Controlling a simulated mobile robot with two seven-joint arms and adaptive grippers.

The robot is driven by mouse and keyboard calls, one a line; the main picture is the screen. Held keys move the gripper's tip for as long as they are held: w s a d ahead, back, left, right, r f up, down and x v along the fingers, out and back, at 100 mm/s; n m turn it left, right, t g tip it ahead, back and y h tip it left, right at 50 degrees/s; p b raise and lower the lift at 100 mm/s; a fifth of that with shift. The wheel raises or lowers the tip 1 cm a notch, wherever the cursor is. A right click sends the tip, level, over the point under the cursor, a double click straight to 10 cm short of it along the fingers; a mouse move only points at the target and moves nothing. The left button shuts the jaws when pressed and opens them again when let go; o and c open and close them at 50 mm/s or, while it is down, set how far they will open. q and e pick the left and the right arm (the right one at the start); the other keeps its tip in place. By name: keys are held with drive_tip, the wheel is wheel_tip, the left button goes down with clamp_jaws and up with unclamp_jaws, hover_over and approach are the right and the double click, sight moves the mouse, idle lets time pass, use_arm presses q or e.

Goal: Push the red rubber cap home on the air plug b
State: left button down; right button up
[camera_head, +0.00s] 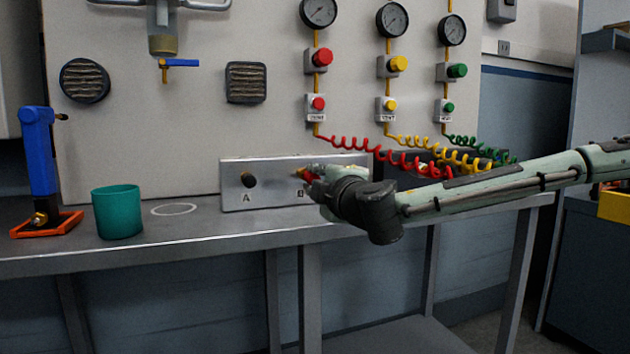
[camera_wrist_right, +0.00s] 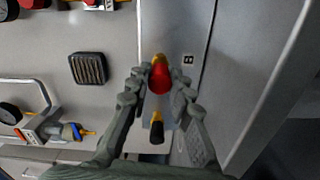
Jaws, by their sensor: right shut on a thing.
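The red rubber cap (camera_wrist_right: 158,78) sits between the fingertips of my right gripper (camera_wrist_right: 158,85) in the right wrist view. My right gripper is shut on it. The brass air plug b (camera_wrist_right: 159,58) shows just beyond the cap, beside the B label (camera_wrist_right: 188,59). Cap and plug look in line; how far the cap covers the plug cannot be told. In the head view, my right gripper (camera_head: 316,184) is at the grey plug panel (camera_head: 273,190), and the brass plug (camera_head: 299,172) shows at its left. My left gripper is not in view.
Plug A (camera_head: 248,180), dark, is left of b on the panel. Red, yellow and green coiled hoses (camera_head: 400,160) hang close above my right arm. A teal cup (camera_head: 118,212) and a blue stand on an orange base (camera_head: 38,170) are on the bench's left.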

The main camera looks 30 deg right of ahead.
drive_tip(key=shift+w+f+b, duration=0.1)
drive_tip(key=shift+w+b, duration=0.15)
drive_tip(key=shift+b, duration=0.2)
drive_tip(key=shift+w+d, duration=0.1)
drive_tip(key=shift+w+d+b, duration=0.15)
drive_tip(key=shift+w+b, duration=0.3)
drive_tip(key=shift+w, duration=0.2)
idle(0.3)
drive_tip(key=o, duration=0.8)
drive_tip(key=shift+o, duration=0.2)
